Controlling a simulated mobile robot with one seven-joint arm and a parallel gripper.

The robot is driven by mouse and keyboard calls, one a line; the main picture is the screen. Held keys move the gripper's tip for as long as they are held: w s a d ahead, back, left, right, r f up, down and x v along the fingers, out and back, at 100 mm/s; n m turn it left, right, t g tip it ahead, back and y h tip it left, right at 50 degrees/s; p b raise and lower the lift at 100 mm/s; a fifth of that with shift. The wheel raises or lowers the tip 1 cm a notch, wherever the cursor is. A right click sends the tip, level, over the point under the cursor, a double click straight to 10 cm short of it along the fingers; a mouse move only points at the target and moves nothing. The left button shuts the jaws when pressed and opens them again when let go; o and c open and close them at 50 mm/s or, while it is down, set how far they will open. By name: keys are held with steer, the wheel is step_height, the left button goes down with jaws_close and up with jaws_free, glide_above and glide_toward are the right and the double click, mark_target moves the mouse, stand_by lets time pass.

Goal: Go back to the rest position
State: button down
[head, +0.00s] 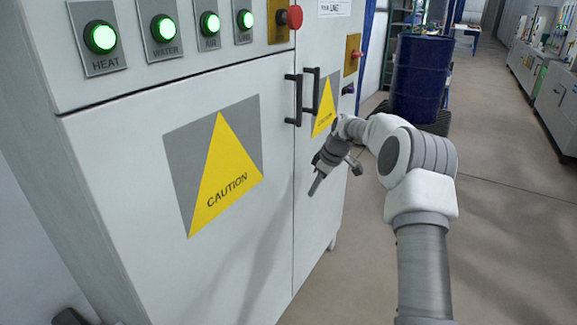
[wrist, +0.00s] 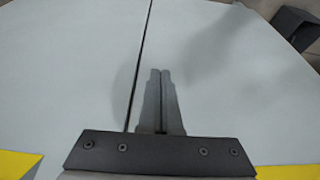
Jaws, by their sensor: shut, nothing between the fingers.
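My gripper (head: 314,186) hangs at the end of my arm, in front of the right door of a grey cabinet (head: 120,160). Its fingers point down and a little to the left in the head view. In the wrist view my gripper (wrist: 160,74) has its two fingers together, with only a thin line between them and nothing held. Behind the fingers is the pale cabinet front, with the dark seam (wrist: 139,70) between the doors just left of them. I cannot tell the exact gap between fingertips and door.
The cabinet carries lit green buttons (head: 100,36), a red knob (head: 290,17), black door handles (head: 298,98) and yellow caution signs (head: 222,170). A blue barrel (head: 420,80) stands behind my arm. The floor (head: 510,230) to the right is clear. Benches (head: 555,95) line the far right.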

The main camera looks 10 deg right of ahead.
steer(key=s+a+r+m+t+h, duration=0.1)
steer(key=s+a+r+m, duration=0.15)
steer(key=s+r, duration=0.65)
steer(key=s+a+r+m+h, duration=0.15)
steer(key=s+a+r, duration=0.25)
steer(key=s+r, duration=0.55)
steer(key=s+f+m+t, duration=0.15)
steer(key=s+m, duration=0.45)
steer(key=s, duration=2)
step_height(320, 180, up, 14)
steer(key=p, duration=1.3)
steer(key=shift+w+h+p, duration=0.15)
steer(key=shift+h+p, duration=0.2)
steer(key=shift+p, duration=0.05)
steer(key=shift+f+t, duration=0.1)
steer(key=shift+t, duration=0.15)
